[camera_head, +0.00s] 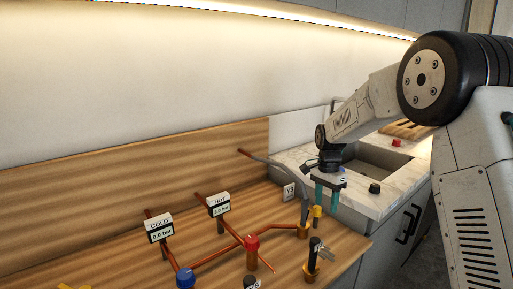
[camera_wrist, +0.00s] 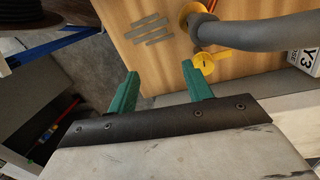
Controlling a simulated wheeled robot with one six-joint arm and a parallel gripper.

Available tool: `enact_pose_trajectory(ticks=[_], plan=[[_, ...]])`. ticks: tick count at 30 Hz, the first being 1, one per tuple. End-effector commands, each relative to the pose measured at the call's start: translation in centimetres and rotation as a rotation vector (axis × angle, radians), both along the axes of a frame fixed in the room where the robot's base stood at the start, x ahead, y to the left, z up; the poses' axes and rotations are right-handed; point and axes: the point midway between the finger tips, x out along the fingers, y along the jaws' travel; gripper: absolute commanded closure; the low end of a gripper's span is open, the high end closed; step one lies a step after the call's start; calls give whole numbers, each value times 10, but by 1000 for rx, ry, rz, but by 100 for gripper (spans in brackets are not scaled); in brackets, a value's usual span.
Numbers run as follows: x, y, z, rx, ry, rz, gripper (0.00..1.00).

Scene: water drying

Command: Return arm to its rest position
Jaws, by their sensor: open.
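My gripper (camera_head: 326,196) hangs pointing down at the right end of the wooden bench, in front of the sink counter, in the head view. Its two green fingers (camera_wrist: 158,88) stand apart in the wrist view, with nothing between them. A grey hose (camera_wrist: 255,36) runs past the fingers in the wrist view. A yellow part (camera_wrist: 205,62) lies just beyond the right finger. In the head view the grey hose (camera_head: 296,172) curves down behind my gripper, and the yellow part (camera_head: 317,212) is close beside the fingers. I cannot tell whether they touch.
Copper pipes with a blue knob (camera_head: 185,278), a red knob (camera_head: 252,243) and COLD (camera_head: 160,229) and HOT (camera_head: 219,204) gauges stand on the wooden bench. A black-handled part (camera_head: 313,258) stands at its right edge. A sink (camera_head: 372,160) lies behind my gripper.

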Motion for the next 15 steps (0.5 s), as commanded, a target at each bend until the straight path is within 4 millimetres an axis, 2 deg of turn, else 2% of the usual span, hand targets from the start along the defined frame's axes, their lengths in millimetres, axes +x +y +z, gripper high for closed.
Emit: enact_pose_trajectory(ticks=[1,8,15], plan=[[-19,-2,10,10,11,76,50],[-104,-8,55,60,38,415,50],[-212,-15,99,105,29,746,50]])
